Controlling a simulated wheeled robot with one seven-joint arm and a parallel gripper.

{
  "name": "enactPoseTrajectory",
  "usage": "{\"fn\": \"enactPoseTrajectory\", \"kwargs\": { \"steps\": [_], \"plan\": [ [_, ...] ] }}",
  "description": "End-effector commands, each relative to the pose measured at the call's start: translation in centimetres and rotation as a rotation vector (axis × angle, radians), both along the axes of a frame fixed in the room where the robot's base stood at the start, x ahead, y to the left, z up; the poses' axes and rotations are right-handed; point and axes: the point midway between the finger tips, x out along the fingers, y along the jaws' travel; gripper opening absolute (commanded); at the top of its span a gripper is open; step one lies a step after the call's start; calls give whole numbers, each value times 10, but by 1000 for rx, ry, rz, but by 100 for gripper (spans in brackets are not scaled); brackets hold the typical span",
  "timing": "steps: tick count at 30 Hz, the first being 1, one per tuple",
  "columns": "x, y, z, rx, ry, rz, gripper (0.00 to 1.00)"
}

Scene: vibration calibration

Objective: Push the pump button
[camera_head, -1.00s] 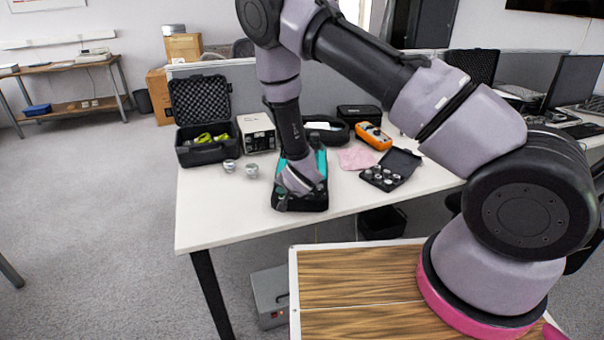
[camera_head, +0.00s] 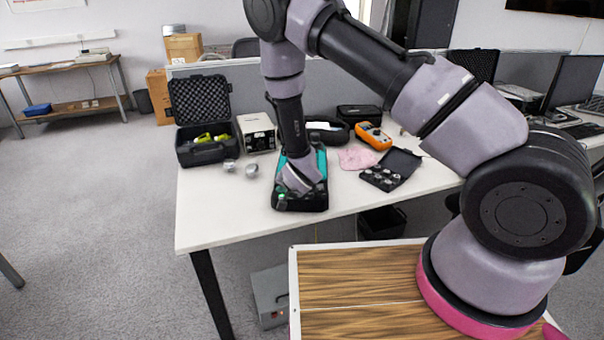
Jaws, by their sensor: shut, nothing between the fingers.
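A black and teal device (camera_head: 312,203) lies near the front edge of the white table; my arm's end covers much of it. A teal part of it shows to the right of my wrist, and small green details show on its left side. I cannot make out the pump button. My gripper (camera_head: 281,197) is shut and low over the left part of the device. Its fingertips are small and dark here, and I cannot tell whether they touch the device.
An open black foam case (camera_head: 203,155), a white box instrument (camera_head: 256,132) and two small metal cylinders (camera_head: 252,170) stand to the left. An orange meter (camera_head: 373,136), a pink cloth (camera_head: 356,158) and an open black case of weights (camera_head: 391,170) lie to the right. The table's (camera_head: 212,215) front left is clear.

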Motion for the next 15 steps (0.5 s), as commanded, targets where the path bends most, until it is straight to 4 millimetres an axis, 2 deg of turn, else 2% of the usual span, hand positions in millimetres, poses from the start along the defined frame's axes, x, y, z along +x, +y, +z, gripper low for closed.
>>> {"fn": "enactPoseTrajectory", "kwargs": {
  "steps": [7, 15],
  "plan": [
    [0, 0, 3, 1, 0, -1, 0],
    [0, 0, 30, 3, -1, -2, 0]
  ]
}}
